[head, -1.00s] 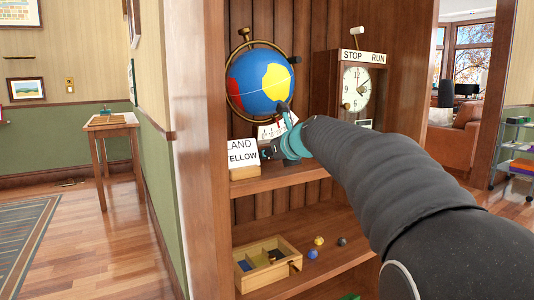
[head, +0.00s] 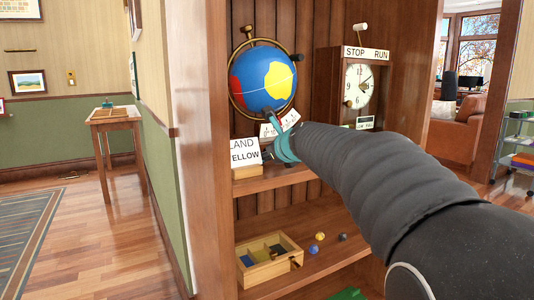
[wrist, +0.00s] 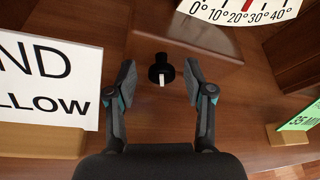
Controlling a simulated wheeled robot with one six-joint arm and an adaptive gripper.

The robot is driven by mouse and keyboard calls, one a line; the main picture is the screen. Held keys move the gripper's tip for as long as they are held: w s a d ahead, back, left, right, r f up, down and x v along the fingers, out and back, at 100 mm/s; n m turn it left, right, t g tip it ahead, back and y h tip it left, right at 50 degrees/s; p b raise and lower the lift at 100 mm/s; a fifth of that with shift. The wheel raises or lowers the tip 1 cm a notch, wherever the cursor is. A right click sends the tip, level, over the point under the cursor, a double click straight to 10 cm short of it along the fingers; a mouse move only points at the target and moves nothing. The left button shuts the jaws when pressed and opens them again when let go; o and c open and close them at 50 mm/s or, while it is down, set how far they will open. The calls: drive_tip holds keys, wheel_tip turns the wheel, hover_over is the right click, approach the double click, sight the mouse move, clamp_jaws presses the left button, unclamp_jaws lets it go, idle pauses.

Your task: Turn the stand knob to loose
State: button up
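The stand knob (wrist: 161,70) is a small black knob with a white mark, on the brown wooden surface in the wrist view. Its white mark points toward the bottom of that view. My gripper (wrist: 160,77) is open, with one finger to the left and one to the right of the knob, and clear gaps on both sides. In the head view my gripper (head: 267,134) is in front of the globe's lower part, and the knob cannot be made out there. The globe (head: 264,80) is blue with yellow and red patches, in a brass ring.
A white card reading LAND YELLOW (head: 244,153) stands close left of my gripper. A degree scale (wrist: 245,10) is above right in the wrist view, a green card (wrist: 303,117) at right. A clock (head: 357,86) stands right. A box (head: 284,267) and small balls are on the lower shelf.

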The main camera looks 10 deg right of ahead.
drive_tip(key=shift+s+d+r, duration=0.1)
drive_tip(key=shift+s+r, duration=0.15)
drive_tip(key=shift+s, duration=0.25)
drive_tip(key=v, duration=1.1)
drive_tip(key=shift+f, duration=0.15)
